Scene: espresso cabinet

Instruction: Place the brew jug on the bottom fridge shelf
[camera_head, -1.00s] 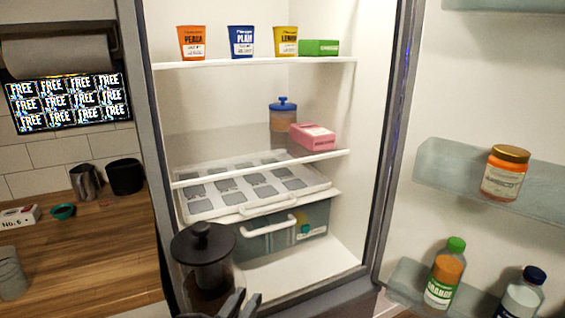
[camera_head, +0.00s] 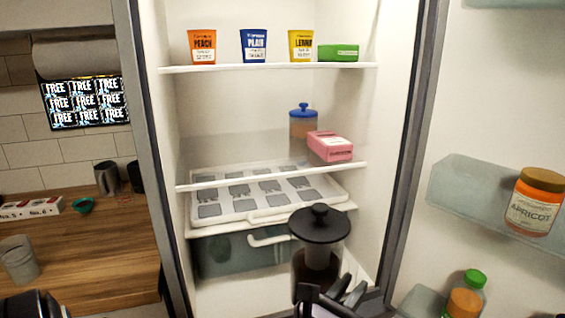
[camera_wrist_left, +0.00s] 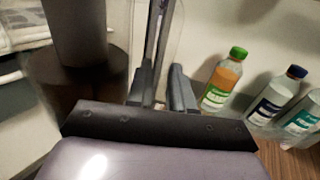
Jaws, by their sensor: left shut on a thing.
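The brew jug (camera_head: 318,229) has a black lid with a knob and a clear body with dark contents. It stands upright in front of the lower part of the open fridge. My left gripper (camera_head: 335,297) is shut on it low down, at the bottom of the head view. In the left wrist view the jug (camera_wrist_left: 85,80) is large at the left, beside the gripper fingers (camera_wrist_left: 160,85). The bottom fridge shelf (camera_head: 235,290) shows in part behind the jug, with a greenish drawer bin (camera_head: 225,256) above it. My right gripper is not seen clearly.
A white tray (camera_head: 225,210) fills the shelf above the bin. A pink box (camera_head: 330,147) and blue-lidded jar (camera_head: 303,122) stand higher. The open door at right holds an apricot jar (camera_head: 535,203) and bottles (camera_head: 468,295). The fridge's left frame edge (camera_head: 158,170) borders the opening.

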